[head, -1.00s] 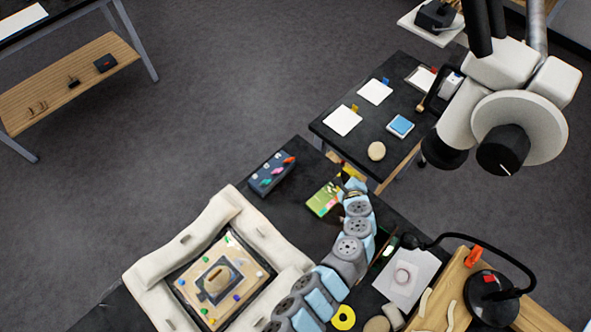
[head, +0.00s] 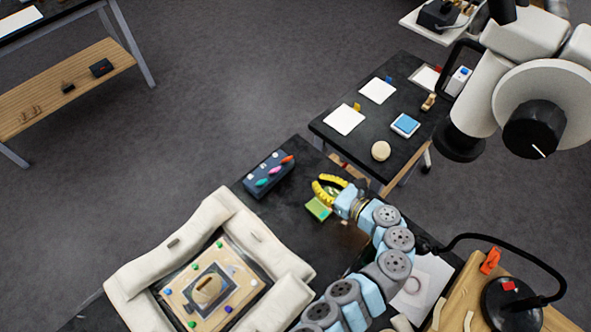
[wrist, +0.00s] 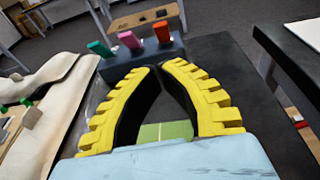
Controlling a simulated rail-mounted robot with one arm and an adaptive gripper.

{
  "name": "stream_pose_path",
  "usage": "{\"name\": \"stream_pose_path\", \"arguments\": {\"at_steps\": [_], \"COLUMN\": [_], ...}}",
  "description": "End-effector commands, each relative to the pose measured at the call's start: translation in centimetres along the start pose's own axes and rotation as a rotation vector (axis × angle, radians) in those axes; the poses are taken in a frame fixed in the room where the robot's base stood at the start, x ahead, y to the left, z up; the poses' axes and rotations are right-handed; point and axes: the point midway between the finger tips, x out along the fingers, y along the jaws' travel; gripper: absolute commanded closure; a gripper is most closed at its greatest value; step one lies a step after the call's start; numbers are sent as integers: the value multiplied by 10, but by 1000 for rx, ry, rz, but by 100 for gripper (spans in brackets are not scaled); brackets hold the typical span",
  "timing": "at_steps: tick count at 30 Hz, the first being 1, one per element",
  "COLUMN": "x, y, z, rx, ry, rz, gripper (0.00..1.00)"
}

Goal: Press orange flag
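A dark box (head: 262,180) on the black table bears a row of green, pink and orange flags. The orange flag (head: 287,160) is at the box's upper right end in the head view. In the wrist view the orange flag (wrist: 161,32) stands upright at the right end of the box, beyond my fingertips. My gripper (head: 316,187) has yellow ridged fingers, pointing left toward the box and apart from it. In the wrist view its fingertips (wrist: 163,65) converge to a point with nothing held between them.
A green pad (head: 318,209) lies beneath my gripper. A cream cushioned frame (head: 140,270) holds a board with a fragment at the lower left. A side table (head: 350,150) with white cards stands to the upper right. A lamp (head: 510,295) stands at lower right.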

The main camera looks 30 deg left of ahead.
Motion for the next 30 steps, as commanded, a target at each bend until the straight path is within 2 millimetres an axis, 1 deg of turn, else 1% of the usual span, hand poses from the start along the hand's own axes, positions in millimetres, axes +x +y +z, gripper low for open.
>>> {"name": "stream_pose_path", "arguments": {"at_steps": [10, 14, 17, 24, 30], "x": [0, 5, 15, 55, 83], "y": [1, 1, 1, 2, 2], "z": [0, 0, 0, 0, 0], "rx": [4, 4, 4, 4, 5], "ry": [-2, -2, -2, -1, -2], "rz": [5, 4, 4, 9, 9], "gripper": [100, 100, 100, 100, 100]}}
